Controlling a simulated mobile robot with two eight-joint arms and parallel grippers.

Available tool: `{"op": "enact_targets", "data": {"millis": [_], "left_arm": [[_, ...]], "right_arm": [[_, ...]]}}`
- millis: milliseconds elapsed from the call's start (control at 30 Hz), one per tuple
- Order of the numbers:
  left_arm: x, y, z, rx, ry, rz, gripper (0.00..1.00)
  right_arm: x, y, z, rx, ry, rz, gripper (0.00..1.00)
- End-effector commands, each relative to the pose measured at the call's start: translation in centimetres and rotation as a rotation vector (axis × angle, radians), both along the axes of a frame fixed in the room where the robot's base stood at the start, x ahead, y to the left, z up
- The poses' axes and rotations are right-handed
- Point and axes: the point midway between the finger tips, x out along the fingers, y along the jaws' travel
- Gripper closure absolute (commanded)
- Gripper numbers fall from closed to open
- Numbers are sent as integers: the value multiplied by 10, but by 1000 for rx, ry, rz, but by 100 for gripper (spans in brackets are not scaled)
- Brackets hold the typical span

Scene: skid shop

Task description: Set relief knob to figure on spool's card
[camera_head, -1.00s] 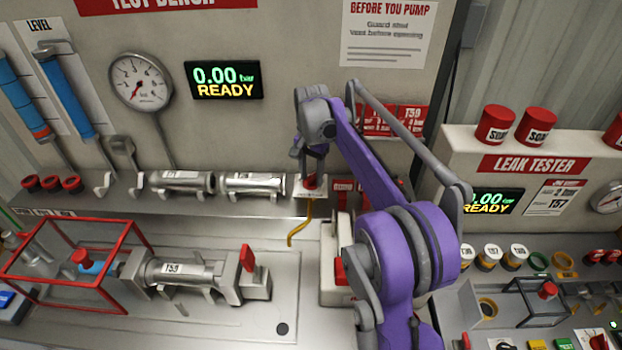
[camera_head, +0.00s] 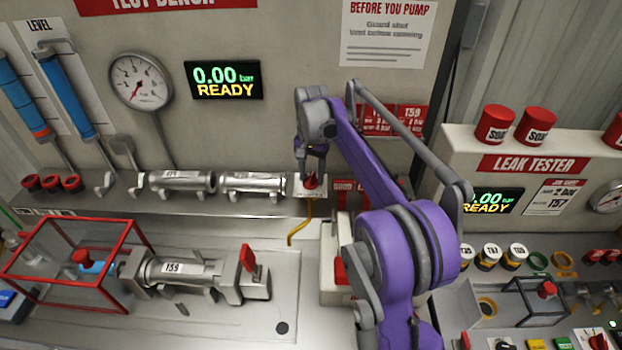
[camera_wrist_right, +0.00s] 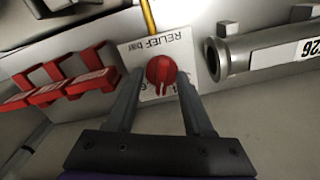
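The red relief knob (camera_head: 311,182) sits on a white plate below the bench's back wall. In the right wrist view the knob (camera_wrist_right: 161,70) has a pale pointer mark toward the gripper, and its plate (camera_wrist_right: 132,52) reads "RELIEF bar"; most scale figures are hidden. My right gripper (camera_wrist_right: 159,80) is open, one finger on each side of the knob, apparently apart from it. In the head view the right gripper (camera_head: 309,150) is just above the knob. The spool labelled T59 (camera_head: 176,269) lies in the bench fixture. The red T59 card (camera_head: 409,118) is partly behind my arm; its figure is unclear.
The bench display (camera_head: 223,80) reads 0.00 bar READY, beside a round gauge (camera_head: 141,81). Spare spools (camera_head: 254,184) lie on the ledge left of the knob. A yellow pipe (camera_head: 301,226) runs below it. A red-framed guard (camera_head: 75,264) stands left.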

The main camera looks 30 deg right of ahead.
Motion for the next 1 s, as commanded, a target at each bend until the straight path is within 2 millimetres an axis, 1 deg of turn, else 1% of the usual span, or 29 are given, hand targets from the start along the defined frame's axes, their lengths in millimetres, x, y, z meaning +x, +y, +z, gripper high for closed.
{"op": "enact_targets", "data": {"millis": [33, 133, 700, 1000], "left_arm": [[-2, 0, -4, 0, 4, 0, 50], [0, 0, -1, 0, 1, 0, 50], [18, 0, 34, 0, -34, 0, 50], [26, 0, 47, 0, -51, 0, 50]], "right_arm": [[-3, 7, -13, 11, 19, 8, 50], [-3, 7, -8, 11, 19, 8, 50], [-2, 3, 46, 6, 11, 3, 50], [-2, 2, 69, 5, 9, 2, 50]]}}
